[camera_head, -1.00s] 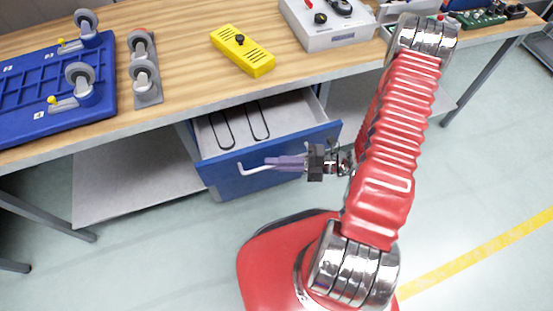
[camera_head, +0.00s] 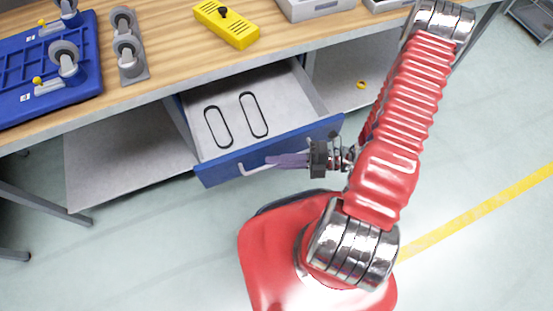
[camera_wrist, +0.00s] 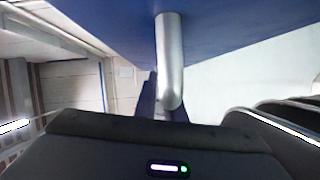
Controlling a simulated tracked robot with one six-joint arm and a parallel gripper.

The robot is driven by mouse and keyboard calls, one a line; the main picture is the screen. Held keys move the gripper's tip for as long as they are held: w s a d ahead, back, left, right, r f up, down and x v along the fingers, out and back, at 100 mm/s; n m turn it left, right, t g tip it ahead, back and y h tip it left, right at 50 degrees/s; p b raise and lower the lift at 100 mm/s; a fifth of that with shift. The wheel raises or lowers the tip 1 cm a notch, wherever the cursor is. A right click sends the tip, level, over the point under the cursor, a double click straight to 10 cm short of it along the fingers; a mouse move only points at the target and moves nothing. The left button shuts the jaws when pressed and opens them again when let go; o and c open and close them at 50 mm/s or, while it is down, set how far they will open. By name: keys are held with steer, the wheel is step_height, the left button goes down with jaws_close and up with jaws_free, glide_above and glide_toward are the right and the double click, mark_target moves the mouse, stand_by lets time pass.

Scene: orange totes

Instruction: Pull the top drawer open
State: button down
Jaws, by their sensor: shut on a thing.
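The top drawer, with a blue front (camera_head: 220,173) and a grey inside, stands well open under the wooden workbench in the head view. Two dark oblong loops lie in it. Its bar handle (camera_head: 250,169) is light grey. My gripper (camera_head: 272,162) has purple fingers and is shut on the handle near the middle of the drawer front. In the wrist view the silver handle (camera_wrist: 169,60) runs down from the blue front (camera_wrist: 235,22) to the fingers. The exact grip is partly hidden there by the gripper body.
The workbench (camera_head: 165,75) carries a blue tray (camera_head: 30,85) with casters, a grey caster plate (camera_head: 128,45) and a yellow box (camera_head: 227,24). A grey shelf (camera_head: 130,150) lies below at left. A small yellow ring (camera_head: 361,85) lies right of the drawer.

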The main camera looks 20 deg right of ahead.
steer(key=shift+w+d+f, duration=0.1)
steer(key=shift+f, duration=0.05)
steer(key=c, duration=1.8)
jaws_free()
steer(key=shift+c, duration=0.2)
steer(key=shift+d, duration=0.1)
steer(key=v, duration=1.3)
steer(key=shift+d, duration=0.35)
